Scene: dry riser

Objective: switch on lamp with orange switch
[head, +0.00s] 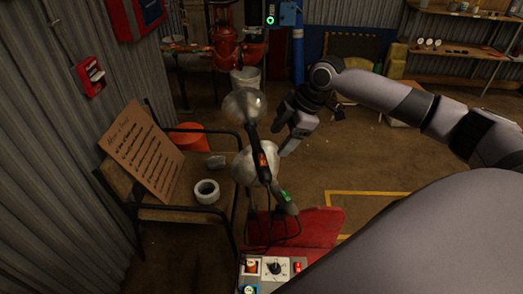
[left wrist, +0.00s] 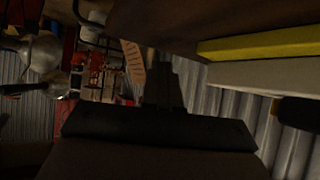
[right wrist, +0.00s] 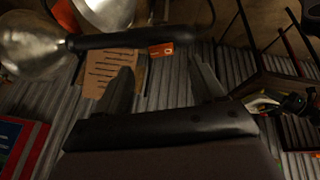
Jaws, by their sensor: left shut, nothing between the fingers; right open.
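The work lamp has two round silvery heads, an upper one (head: 245,106) and a lower one (head: 243,168), on a dark stand; both look unlit. The orange switch (head: 262,160) sits on a dark bar beside the lower head. In the right wrist view the orange switch (right wrist: 160,49) shows just beyond and between the fingertips. A green switch (head: 283,196) sits lower on the stand. My right gripper (head: 283,141) is open and empty, close right of the orange switch, apart from it. My left gripper (left wrist: 163,70) is shut and empty, outside the head view.
A bench (head: 150,213) with a cardboard sign (head: 142,150) and a white roll (head: 206,191) stands left of the lamp. A red surface (head: 322,228) and a control box (head: 275,267) are below. Cables hang by the stand. The floor to the right is open.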

